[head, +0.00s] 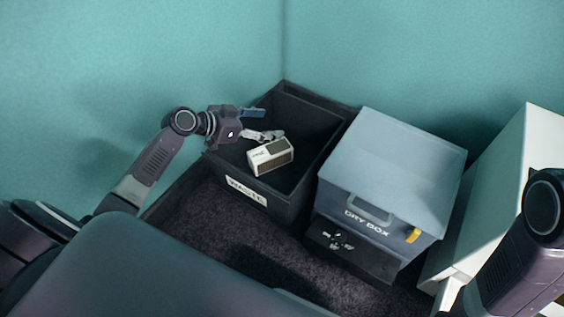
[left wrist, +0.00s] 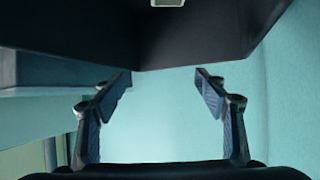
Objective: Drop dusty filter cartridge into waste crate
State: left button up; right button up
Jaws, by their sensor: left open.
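The filter cartridge (head: 270,156), a pale block with a dark grille, shows within the opening of the black waste crate (head: 247,190), near its front wall. I cannot tell whether it rests on the crate floor or is above it. My left gripper (head: 266,124) is open over the left side of the crate, just above and left of the cartridge in the picture. In the left wrist view, the open fingers (left wrist: 160,100) have nothing between them. My right arm shows at the right edge, but its gripper is not in view.
A grey-blue lidded dry box (head: 395,160) stands right of the waste crate, with a dark tray (head: 350,250) holding small parts in front. A white cabinet (head: 500,185) stands further right. Teal walls are close behind. Dark carpeted surface (head: 220,230) lies free in front.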

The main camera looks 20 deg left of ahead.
pick_arm(q)
jog(key=v, duration=1.2)
dwell(0.3)
